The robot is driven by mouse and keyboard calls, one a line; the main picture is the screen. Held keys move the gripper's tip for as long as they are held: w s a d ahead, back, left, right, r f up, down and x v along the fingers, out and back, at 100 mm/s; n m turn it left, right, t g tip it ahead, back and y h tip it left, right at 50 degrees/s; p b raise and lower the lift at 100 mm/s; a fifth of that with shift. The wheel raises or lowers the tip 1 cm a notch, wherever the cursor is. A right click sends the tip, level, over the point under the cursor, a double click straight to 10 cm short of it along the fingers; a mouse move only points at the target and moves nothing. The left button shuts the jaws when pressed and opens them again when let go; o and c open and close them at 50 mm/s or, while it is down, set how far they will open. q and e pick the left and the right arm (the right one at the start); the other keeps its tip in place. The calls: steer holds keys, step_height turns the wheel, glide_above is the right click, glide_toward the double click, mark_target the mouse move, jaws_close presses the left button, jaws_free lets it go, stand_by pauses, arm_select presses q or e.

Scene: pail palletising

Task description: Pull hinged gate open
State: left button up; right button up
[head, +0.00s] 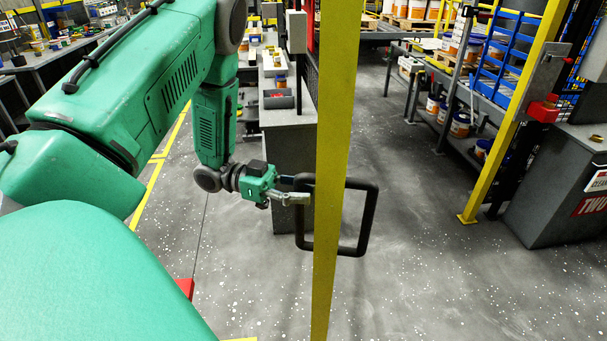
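The hinged gate (337,110) shows nearly edge-on as a tall yellow upright in the middle of the head view. A black loop handle (366,218) sticks out on both sides of it. The gate's edge stands well apart from the yellow post (519,120) at the right, which carries a red latch piece (543,109). My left gripper (298,190) is at the upper part of the handle's left bar, with one pale finger crossing in front of the bar. The other finger is partly hidden, so I cannot tell whether they are closed on it. My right gripper is out of view.
A grey cabinet (290,150) stands behind my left gripper. A grey bin (555,190) stands beside the right post. Shelving with pails (460,125) is at the back right. Speckled floor (430,270) between gate and post is clear.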

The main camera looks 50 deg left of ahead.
arm_select(q)
steer(key=o, duration=0.3)
steer(key=shift+w, duration=0.1)
steer(key=shift+f, duration=0.1)
steer(key=shift+a, duration=0.1)
steer(key=v, duration=1.2)
steer(key=shift+f, duration=0.1)
